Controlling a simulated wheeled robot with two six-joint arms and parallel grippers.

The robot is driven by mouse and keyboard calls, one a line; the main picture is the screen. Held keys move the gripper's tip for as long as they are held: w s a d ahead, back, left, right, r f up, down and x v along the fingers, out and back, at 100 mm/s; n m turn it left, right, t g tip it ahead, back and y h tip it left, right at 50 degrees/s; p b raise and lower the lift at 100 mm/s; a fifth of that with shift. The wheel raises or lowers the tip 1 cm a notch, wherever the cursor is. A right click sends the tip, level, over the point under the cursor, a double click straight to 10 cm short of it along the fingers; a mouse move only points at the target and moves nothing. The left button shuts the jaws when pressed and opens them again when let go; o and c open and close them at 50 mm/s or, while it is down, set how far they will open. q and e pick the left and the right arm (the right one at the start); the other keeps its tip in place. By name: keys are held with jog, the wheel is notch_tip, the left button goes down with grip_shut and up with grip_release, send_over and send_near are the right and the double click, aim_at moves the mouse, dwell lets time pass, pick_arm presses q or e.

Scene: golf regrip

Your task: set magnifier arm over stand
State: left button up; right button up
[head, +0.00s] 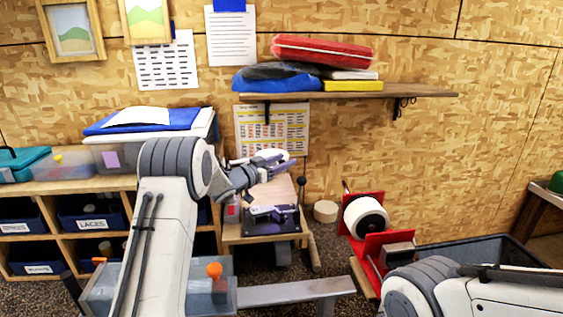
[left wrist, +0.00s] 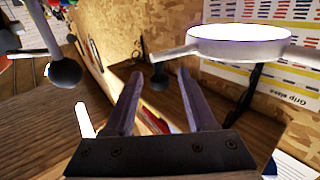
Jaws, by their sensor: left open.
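The magnifier's round white head (left wrist: 240,42) shows at the upper right of the left wrist view, with a pale arm running left from it to a dark knob (left wrist: 160,80). In the head view the white magnifier head (head: 270,154) is partly hidden behind my left gripper (head: 286,162). My left gripper is open, its two purple fingers apart and nothing clearly between them; the knob appears just beyond the fingertips. I cannot tell whether they touch. The dark stand with a purple clamp (head: 272,214) sits on the small wooden bench below the gripper. My right gripper is out of view.
A wall shelf (head: 420,94) with a red case (head: 322,50) hangs above. A red-framed spool holder (head: 366,218) and a grey bin (head: 470,250) stand to the right. Cubbies with blue bins (head: 90,213) stand left. A dark knob on a post (head: 301,181) rises beside the bench.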

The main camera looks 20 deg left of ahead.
pick_arm(q)
jog(key=shift+s+a, duration=0.25)
jog(key=b+v, duration=0.4)
jog(key=v, duration=0.5)
jog(key=shift+s+a+b, duration=0.15)
jog(key=shift+s+b, duration=0.15)
jog(key=shift+s, duration=0.05)
